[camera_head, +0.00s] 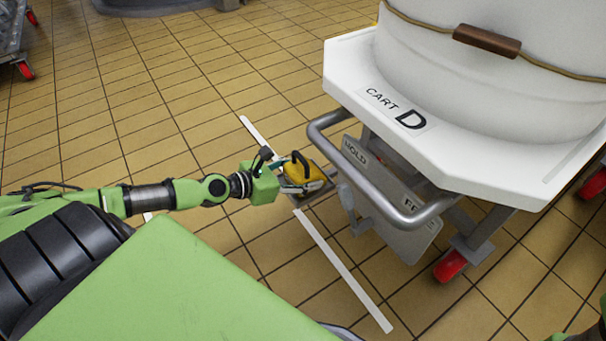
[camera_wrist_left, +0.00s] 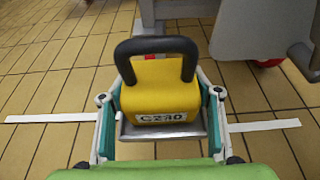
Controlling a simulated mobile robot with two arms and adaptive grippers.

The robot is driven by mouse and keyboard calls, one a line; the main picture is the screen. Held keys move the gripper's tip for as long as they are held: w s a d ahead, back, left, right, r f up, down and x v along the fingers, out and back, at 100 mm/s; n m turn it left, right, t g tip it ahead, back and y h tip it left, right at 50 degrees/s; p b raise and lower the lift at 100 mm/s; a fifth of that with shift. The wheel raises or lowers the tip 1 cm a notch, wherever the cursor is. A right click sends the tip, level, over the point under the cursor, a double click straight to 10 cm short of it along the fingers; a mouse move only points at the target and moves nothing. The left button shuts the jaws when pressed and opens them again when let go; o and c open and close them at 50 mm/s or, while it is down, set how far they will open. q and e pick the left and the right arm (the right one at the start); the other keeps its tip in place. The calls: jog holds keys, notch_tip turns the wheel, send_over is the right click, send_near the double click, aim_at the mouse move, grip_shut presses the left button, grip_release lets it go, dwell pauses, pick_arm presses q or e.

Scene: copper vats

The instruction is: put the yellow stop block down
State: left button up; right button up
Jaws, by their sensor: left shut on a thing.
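The yellow stop block (camera_head: 302,173) has a black handle on top and a dark-lettered label on its face. In the left wrist view, the block (camera_wrist_left: 158,80) sits between the teal-sided fingers of my left gripper (camera_wrist_left: 160,104), which is shut on it. In the head view, my left gripper (camera_head: 292,180) holds the block just left of cart D's tubular handle, over the white floor line. I cannot tell whether the block's underside touches the floor. My right gripper is not in view.
Cart D (camera_head: 350,70) carries a large pale vat (camera_head: 470,90). Its grey tubular handle (camera_head: 330,165) and red-wheeled caster (camera_head: 451,266) are close to the block. A white floor line (camera_head: 340,268) runs past the block.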

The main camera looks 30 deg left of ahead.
pick_arm(q)
jog(key=o, duration=1.5)
jog(key=shift+f, duration=0.15)
